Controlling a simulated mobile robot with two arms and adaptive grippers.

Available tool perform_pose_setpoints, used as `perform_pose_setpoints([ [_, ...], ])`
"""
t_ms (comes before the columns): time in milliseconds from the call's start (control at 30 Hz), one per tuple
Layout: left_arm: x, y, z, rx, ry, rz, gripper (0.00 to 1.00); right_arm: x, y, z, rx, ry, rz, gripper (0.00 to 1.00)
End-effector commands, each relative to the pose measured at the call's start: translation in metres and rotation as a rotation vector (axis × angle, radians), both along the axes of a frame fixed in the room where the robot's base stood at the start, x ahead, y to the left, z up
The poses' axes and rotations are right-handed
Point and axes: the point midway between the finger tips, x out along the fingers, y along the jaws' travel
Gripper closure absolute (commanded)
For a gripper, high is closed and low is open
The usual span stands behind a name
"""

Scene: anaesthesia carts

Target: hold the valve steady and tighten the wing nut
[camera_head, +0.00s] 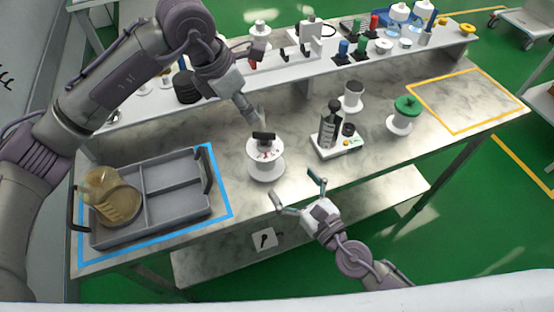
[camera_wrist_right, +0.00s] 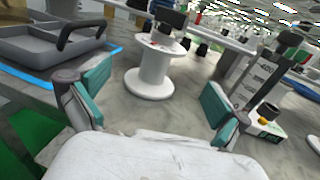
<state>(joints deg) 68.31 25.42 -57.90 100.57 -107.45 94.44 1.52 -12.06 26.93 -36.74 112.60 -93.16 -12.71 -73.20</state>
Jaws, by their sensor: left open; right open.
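A white spool-shaped valve (camera_head: 266,160) with round flanges stands upright on the marbled bench. A black part, which looks like the wing nut (camera_head: 263,136), sits at its top above a red-marked face. The valve also shows in the right wrist view (camera_wrist_right: 150,78), with the black part (camera_wrist_right: 172,18) above it. My left gripper (camera_head: 259,116) points down just above and behind the black part; I cannot tell whether it touches. My right gripper (camera_head: 298,190) is open and empty at the bench's front edge, before the valve. In the wrist view its teal-padded fingers (camera_wrist_right: 155,100) stand wide apart, the valve beyond them.
A grey tray (camera_head: 142,190) with a brownish transparent object (camera_head: 110,197) lies left inside blue tape. A device with dark cylinders (camera_head: 338,142), a white cup (camera_head: 352,96) and a green-topped spool (camera_head: 404,116) stand right. A raised shelf (camera_head: 290,75) runs behind. The yellow-taped area (camera_head: 465,100) is clear.

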Motion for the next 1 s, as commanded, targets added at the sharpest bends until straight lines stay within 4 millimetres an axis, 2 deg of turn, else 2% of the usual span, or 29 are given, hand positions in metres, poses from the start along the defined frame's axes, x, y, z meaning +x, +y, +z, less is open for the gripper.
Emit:
perform_pose_setpoints([
  [300,0.0,0.0,0.0,0.0,0.0,0.0,0.58,0.056,0.032,0.002,0.002,-0.003,0.001,0.0],
  [500,0.0,0.0,0.0,0.0,0.0,0.0,0.58,0.085,0.048,0.001,0.002,-0.001,-0.001,0.0],
  [700,0.0,0.0,0.0,0.0,0.0,0.0,0.58,0.099,0.056,0.001,0.002,0.0,-0.001,0.0],
  [1000,0.0,0.0,0.0,0.0,0.0,0.0,0.58,0.102,0.057,0.0,0.002,0.001,-0.001,0.0],
])
